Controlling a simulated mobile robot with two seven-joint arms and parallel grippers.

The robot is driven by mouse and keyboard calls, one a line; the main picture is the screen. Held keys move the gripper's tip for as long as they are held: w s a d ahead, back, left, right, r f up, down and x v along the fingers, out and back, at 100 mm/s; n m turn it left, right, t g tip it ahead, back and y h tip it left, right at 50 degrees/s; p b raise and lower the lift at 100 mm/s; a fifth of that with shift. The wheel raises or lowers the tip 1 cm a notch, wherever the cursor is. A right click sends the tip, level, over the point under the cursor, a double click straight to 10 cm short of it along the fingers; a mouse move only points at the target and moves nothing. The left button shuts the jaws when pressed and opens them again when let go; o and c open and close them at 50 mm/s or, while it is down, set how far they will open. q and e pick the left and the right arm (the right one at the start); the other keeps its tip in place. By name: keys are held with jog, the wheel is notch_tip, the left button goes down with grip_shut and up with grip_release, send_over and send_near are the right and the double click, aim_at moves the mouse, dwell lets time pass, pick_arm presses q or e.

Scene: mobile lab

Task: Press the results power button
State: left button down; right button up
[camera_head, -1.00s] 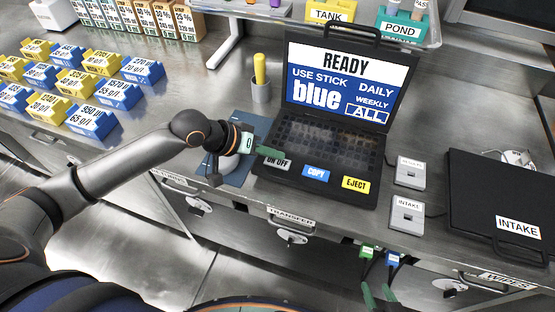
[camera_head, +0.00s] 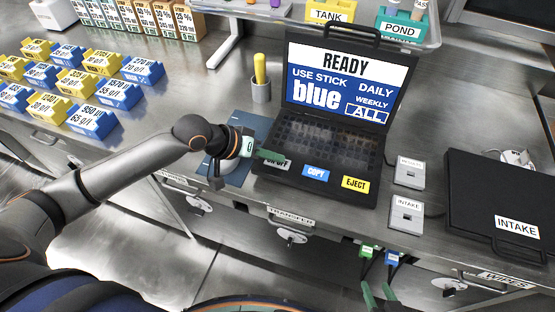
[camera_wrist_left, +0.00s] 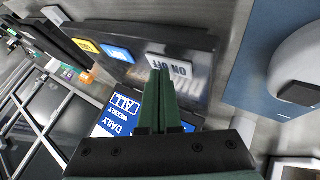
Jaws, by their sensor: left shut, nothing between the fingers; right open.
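The open black laptop (camera_head: 262,183) shows READY on its screen. A white ON OFF key (camera_head: 283,165) sits at the left of its front strip, partly hidden by my left gripper (camera_head: 271,157). The key also shows in the left wrist view (camera_wrist_left: 178,66), right at the fingertips (camera_wrist_left: 161,75). The left gripper's green fingers are shut and empty; I cannot tell whether they touch the key. A small grey box (camera_head: 409,173) right of the laptop has a blurred label that seems to read RESULTS. My right gripper (camera_head: 380,293) is open at the bottom edge, below the counter.
A blue COPY key (camera_head: 315,173) and a yellow EJECT key (camera_head: 355,185) are beside the ON OFF key. An INTAKE box (camera_head: 406,213) and a closed black INTAKE case (camera_head: 500,195) stand right. A grey cup (camera_head: 261,91) stands behind the left arm.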

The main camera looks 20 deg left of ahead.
aim_at(273, 164)
pick_arm(q)
jog(key=shift+f, duration=0.2)
dwell(0.3)
jog(key=shift+r+p, duration=0.8)
jog(key=shift+p, duration=0.4)
jog(key=shift+r, duration=0.1)
notch_tip(273, 164, up, 3)
jog(key=p, duration=0.3)
jog(key=shift+r+p, duration=0.8)
jog(key=shift+r, duration=0.2)
jog(key=shift+f, duration=0.1)
jog(key=shift+s, duration=0.15)
